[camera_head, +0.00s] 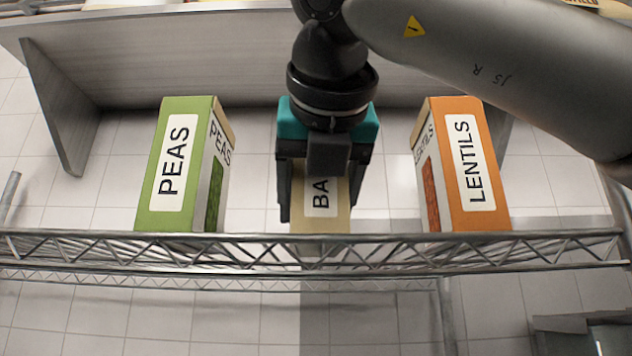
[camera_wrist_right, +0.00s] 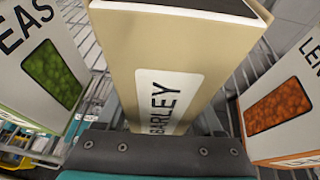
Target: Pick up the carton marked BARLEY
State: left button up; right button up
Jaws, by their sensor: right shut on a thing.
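The tan carton marked BARLEY (camera_head: 322,212) stands on the wire shelf between two other cartons in the head view. Its label is partly hidden by my right gripper (camera_head: 326,200), whose fingers lie along both sides of it and are shut on it. In the right wrist view the BARLEY carton (camera_wrist_right: 190,50) fills the middle, with its label readable just past the gripper's dark edge (camera_wrist_right: 155,152). I cannot tell whether the carton's base touches the shelf. My left gripper is not in view.
A green PEAS carton (camera_head: 172,170) stands to the left and an orange LENTILS carton (camera_head: 470,170) to the right, with gaps beside the gripper. The shelf's metal truss edge (camera_head: 250,250) runs across the front. A grey panel (camera_head: 200,70) lies behind and above.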

grip_shut()
jog(key=shift+r, duration=0.2)
